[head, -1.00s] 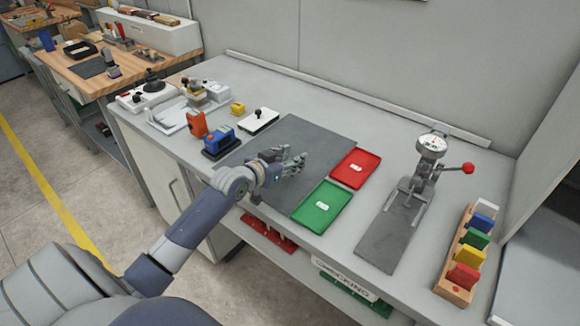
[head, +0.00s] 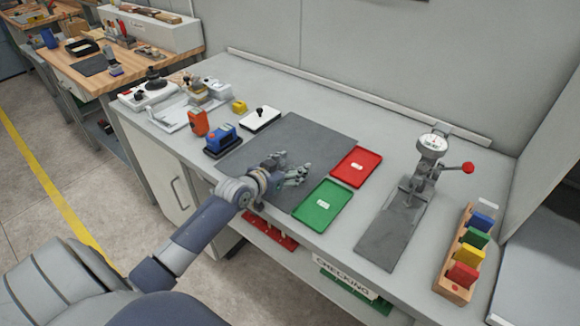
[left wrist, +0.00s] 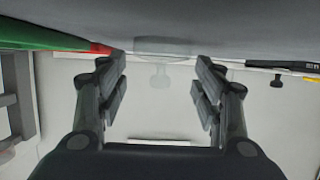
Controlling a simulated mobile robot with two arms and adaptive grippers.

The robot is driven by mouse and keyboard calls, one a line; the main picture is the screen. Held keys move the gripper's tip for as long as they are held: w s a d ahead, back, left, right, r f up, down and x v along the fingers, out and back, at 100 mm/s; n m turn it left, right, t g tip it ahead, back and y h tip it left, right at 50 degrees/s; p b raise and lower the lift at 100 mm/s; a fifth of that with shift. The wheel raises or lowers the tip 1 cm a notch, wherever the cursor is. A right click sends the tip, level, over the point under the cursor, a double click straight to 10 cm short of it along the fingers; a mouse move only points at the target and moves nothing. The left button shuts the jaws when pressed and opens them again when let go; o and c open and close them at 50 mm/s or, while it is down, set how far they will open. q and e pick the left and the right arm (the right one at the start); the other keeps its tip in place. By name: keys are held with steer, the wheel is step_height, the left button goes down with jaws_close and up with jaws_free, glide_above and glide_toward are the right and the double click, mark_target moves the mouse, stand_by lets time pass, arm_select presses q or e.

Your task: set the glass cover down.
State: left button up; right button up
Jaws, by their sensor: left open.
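The glass cover (left wrist: 165,48) shows in the left wrist view as a faint, clear disc with a small knob. The picture is inverted there, and the disc lies against the grey mat (left wrist: 225,30). My left gripper (left wrist: 160,75) is open, its fingers on either side of the knob in the picture and apart from it. In the head view my left gripper (head: 298,178) is low over the front part of the dark grey mat (head: 315,140). I cannot make out the cover clearly there. My right gripper is not in view.
A red tray (head: 368,157) and a green tray (head: 309,210) lie right of the mat. A dial gauge stand (head: 432,147) and a wooden rack of coloured blocks (head: 450,288) stand farther right. A blue device (head: 222,138) and a white block (head: 255,123) are to the left.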

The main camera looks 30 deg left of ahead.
arm_select(q)
steer(key=shift+s, duration=0.1)
steer(key=b+v, duration=0.1)
steer(key=v, duration=0.9)
steer(key=shift+s+r, duration=0.1)
steer(key=shift+s, duration=0.15)
steer(key=shift+s+a+r, duration=0.1)
steer(key=shift+s+r, duration=0.2)
steer(key=shift+s, duration=0.3)
steer(key=shift+f, duration=0.1)
